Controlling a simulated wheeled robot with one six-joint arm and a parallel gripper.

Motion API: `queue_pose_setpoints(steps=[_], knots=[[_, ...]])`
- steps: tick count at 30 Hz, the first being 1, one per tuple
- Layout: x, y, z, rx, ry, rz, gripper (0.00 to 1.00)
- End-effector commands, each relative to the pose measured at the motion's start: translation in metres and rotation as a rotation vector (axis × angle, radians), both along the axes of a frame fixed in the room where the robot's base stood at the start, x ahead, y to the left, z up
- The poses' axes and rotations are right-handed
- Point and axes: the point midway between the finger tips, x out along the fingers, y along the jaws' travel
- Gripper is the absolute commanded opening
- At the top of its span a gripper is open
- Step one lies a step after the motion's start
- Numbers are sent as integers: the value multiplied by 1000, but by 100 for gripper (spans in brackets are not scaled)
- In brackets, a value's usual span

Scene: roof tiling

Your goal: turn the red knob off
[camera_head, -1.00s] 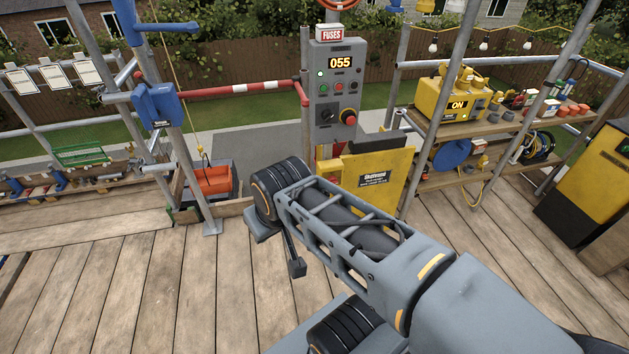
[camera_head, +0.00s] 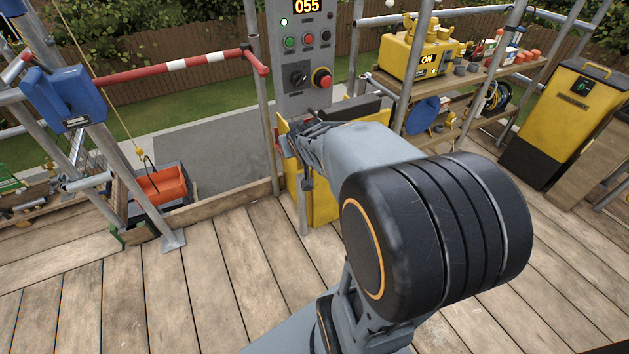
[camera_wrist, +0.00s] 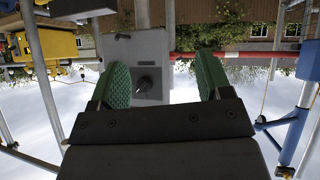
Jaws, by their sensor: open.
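The red knob (camera_head: 321,77) shows in the head view, on a yellow ring at the right of the grey fuse panel (camera_head: 285,105). A black rotary knob (camera_head: 299,76) sits just left of it. In the wrist view, which is upside down, the black knob (camera_wrist: 145,84) appears between my gripper's (camera_wrist: 163,82) two green-padded fingers, near the left one. The fingers are open, with nothing between the pads. The red knob is not visible in the wrist view. In the head view my arm's end is below the panel, and the fingers are hard to make out.
A red-and-white barrier bar (camera_head: 170,66) runs left from the panel. A yellow cabinet part (camera_head: 320,205) is below it, partly behind my arm. Shelves with a yellow machine (camera_head: 418,48) stand at right. A blue box (camera_head: 65,97) hangs at left. Wooden deck in front is clear.

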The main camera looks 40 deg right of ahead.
Motion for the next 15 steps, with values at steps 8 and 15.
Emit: queue_pose_setpoints(steps=[8,15], knots=[[58,-106,-178,-8,-354,51,72],[55,-149,-269,79,-570,141,72]])
